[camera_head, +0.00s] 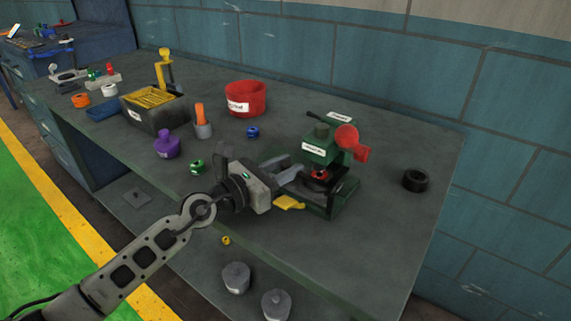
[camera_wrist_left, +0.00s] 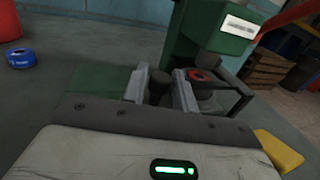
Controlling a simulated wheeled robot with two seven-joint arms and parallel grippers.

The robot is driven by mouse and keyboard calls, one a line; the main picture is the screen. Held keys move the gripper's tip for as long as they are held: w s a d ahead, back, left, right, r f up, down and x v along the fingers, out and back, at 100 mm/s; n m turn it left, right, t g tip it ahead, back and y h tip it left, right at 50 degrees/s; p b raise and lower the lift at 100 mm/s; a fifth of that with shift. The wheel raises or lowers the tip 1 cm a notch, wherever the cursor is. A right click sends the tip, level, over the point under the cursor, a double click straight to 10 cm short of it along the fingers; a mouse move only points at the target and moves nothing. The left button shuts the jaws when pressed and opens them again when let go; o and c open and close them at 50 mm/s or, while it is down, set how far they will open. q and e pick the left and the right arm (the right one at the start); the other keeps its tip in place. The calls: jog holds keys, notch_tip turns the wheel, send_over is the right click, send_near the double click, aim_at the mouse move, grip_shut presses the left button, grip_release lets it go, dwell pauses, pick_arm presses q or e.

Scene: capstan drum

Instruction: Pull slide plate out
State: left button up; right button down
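The green press (camera_head: 321,150) with a red ball handle (camera_head: 347,137) stands on the right part of the bench; its green body also shows in the left wrist view (camera_wrist_left: 215,35). A slide plate, mostly hidden, sits low in its base, with a red ring (camera_head: 319,174) under the press head; the ring shows in the left wrist view (camera_wrist_left: 203,75). My left gripper (camera_head: 287,172) reaches the front of the base. In the left wrist view its two fingers (camera_wrist_left: 161,88) stand either side of a dark knob (camera_wrist_left: 159,84); whether they grip it is unclear. My right gripper is not in view.
A yellow piece (camera_head: 289,203) lies beside the base, close to my gripper. A red bin (camera_head: 245,98), blue roll (camera_head: 253,132), purple bottle (camera_head: 166,145) and green roll (camera_head: 197,167) stand to the left. A black ring (camera_head: 415,181) lies to the right. The bench front right is clear.

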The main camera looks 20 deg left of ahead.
pick_arm(q)
jog(key=shift+w, duration=0.1)
